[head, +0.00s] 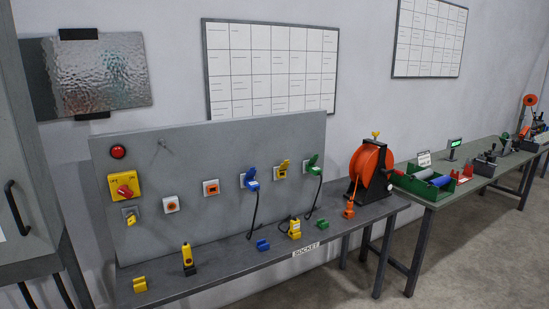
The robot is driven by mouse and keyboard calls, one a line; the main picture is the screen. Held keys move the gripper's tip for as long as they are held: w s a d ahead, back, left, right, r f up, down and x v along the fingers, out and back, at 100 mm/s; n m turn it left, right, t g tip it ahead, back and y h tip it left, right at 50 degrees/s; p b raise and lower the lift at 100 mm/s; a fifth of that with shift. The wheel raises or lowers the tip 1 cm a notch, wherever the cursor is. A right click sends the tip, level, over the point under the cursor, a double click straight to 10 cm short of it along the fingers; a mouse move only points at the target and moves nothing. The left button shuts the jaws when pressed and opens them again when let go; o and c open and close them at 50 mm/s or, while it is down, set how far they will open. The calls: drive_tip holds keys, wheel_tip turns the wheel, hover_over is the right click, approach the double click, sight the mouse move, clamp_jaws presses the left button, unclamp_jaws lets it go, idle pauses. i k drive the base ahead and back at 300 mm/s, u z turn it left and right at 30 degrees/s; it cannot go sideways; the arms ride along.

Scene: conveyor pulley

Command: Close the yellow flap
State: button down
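The yellow flap (284,163) is on a wall socket (280,172) in the grey upright panel, between the blue and green sockets. It appears raised and sticking out from the panel, with no plug seen in this socket. The flap is small here, so its exact angle is hard to tell. My gripper is not in view.
The blue socket (251,182) and green socket (314,169) have black cables hanging from them. A yellow plug (295,229) stands on the bench (228,258) below. An orange cable reel (371,172) stands to the right. Floor in front is clear.

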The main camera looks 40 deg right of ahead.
sight(284, 166)
drive_tip(key=u, duration=1.05)
drive_tip(key=k, duration=0.65)
drive_tip(key=z, duration=1.05)
drive_tip(key=i, duration=0.55)
drive_tip(key=u, duration=0.2)
